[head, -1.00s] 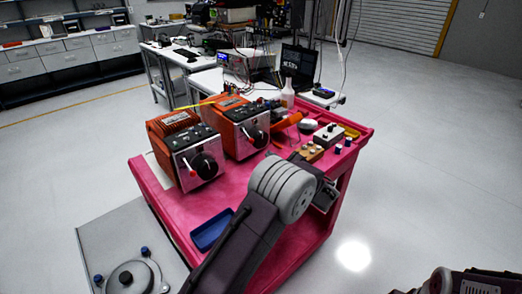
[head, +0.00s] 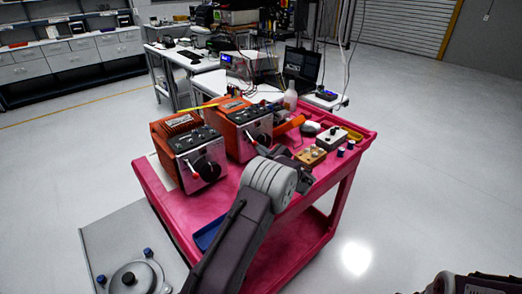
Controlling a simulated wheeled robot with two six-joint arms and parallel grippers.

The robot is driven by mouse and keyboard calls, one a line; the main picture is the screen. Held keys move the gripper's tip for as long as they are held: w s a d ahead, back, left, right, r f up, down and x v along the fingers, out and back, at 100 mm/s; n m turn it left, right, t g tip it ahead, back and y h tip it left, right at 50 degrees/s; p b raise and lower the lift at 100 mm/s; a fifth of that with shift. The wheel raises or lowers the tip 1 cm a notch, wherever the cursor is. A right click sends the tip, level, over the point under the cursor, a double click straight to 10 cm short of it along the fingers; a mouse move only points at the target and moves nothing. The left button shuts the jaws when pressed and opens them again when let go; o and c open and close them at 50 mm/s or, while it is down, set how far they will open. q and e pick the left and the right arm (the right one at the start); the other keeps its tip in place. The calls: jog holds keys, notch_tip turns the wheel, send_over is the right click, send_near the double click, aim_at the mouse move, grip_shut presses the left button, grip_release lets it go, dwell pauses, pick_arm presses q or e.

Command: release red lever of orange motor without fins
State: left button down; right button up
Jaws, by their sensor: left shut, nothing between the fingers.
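Two orange motors with silver front panels stand on the pink cart (head: 210,205). The nearer left motor (head: 186,152) has a ridged top, and a red lever (head: 194,173) shows by the black round knob on its panel. The other motor (head: 240,128) stands behind it to the right; its top looks less ridged. Its red lever (head: 256,138) shows on its front panel. My left gripper (head: 274,153) is shut and empty, close in front of the right motor's lower right side. Its grey wrist partly hides it, and contact cannot be told. My right gripper is out of view.
A brown block with knobs (head: 311,156), a grey switch box (head: 332,138) and small blue-topped pieces (head: 340,153) lie at the cart's right. A blue tray (head: 207,234) is partly behind my left arm. An orange tool (head: 289,125) lies beside the right motor.

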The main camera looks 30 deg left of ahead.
pick_arm(q)
notch_tip(320, 180, up, 6)
jog(key=n+g+h+p, duration=0.1)
jog(key=g+h+p, duration=0.2)
jog(key=p, duration=1.9)
jog(key=d+h, duration=0.1)
jog(key=h, duration=0.3)
jog(key=shift+s+r+g+h, duration=0.25)
jog(key=shift+g+h, duration=0.05)
jog(key=shift+g, duration=0.1)
jog(key=shift+r+p, duration=0.7)
jog(key=shift+r, duration=0.1)
